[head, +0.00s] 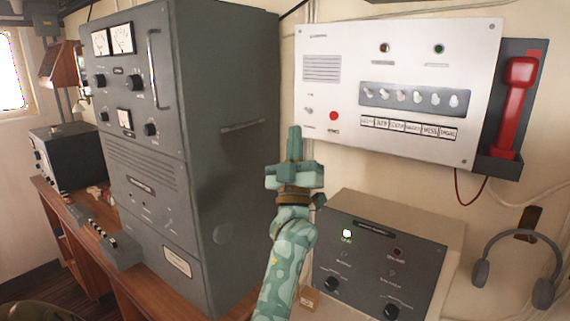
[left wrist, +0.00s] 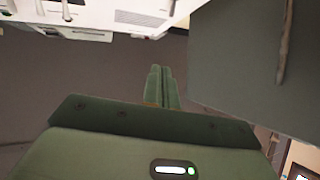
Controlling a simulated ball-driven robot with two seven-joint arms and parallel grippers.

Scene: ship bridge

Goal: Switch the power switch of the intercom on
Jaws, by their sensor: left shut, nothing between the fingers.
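The intercom (head: 340,50) is a white panel on the wall, with a speaker grille, two small lamps and a row of several toggle switches (head: 415,97). A small toggle (head: 308,110), seemingly the power switch, sits at its lower left, beside a red button (head: 333,115); its position is too small to tell. My left gripper (head: 295,130) is shut and empty, pointing up just below and left of that toggle, apparently apart from the panel. In the left wrist view, the shut fingers (left wrist: 161,72) point toward the white panel (left wrist: 118,18) at the top edge. My right gripper is out of view.
A tall grey cabinet (head: 240,160) stands close left of my gripper. A sloped grey console (head: 375,262) with a green lamp is below right. A red handset (head: 515,105) hangs at the intercom's right; headphones (head: 520,260) hang lower right.

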